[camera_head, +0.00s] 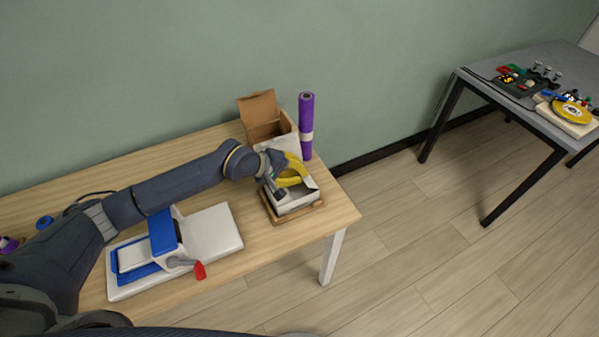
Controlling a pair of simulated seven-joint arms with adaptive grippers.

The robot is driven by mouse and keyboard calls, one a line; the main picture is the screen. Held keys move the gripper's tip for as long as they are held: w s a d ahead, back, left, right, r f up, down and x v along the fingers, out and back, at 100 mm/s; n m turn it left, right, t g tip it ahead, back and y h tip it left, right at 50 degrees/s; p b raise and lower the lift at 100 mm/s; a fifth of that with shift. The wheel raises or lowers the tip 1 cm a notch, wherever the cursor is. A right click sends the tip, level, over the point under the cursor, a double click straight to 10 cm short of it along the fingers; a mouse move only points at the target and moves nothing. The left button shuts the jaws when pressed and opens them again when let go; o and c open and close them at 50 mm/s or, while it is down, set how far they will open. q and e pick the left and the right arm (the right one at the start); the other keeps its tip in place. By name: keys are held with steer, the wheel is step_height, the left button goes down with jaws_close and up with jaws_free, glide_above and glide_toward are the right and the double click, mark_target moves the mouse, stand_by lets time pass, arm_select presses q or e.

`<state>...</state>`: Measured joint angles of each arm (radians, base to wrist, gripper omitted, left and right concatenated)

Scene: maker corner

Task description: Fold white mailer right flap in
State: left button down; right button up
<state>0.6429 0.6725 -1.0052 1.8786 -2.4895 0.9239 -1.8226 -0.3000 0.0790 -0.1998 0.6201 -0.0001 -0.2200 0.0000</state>
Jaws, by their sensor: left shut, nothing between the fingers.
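The white mailer (297,203) is an open box on a wooden tray (291,217) near the right end of the table. Its lid (288,144) stands up at the back. A small flap (311,183) shows at its right side; its exact angle is hard to tell. A yellow curved thing (294,171) shows at the mailer's opening, partly hidden by my arm. My left gripper (277,191) is shut and empty, pointing down at the mailer's left side. I cannot tell whether it touches the mailer. Its arm hides the mailer's left part. My right gripper is not in view.
Behind the mailer are an open brown carton (264,117) and an upright purple roll (306,125). A white board with a blue device (163,232) lies to the left. The table's right edge is close by. A grey table (535,62) with electronics stands apart at right.

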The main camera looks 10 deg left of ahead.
arm_select(q)
steer(key=shift+s+a+f+t+h, duration=0.1)
steer(key=shift+a+f+t+h, duration=0.15)
steer(key=shift+h, duration=0.25)
steer(key=shift+d, duration=0.1)
steer(key=c, duration=1.7)
jaws_free()
steer(key=shift+v, duration=6.05)
steer(key=shift+d, duration=0.1)
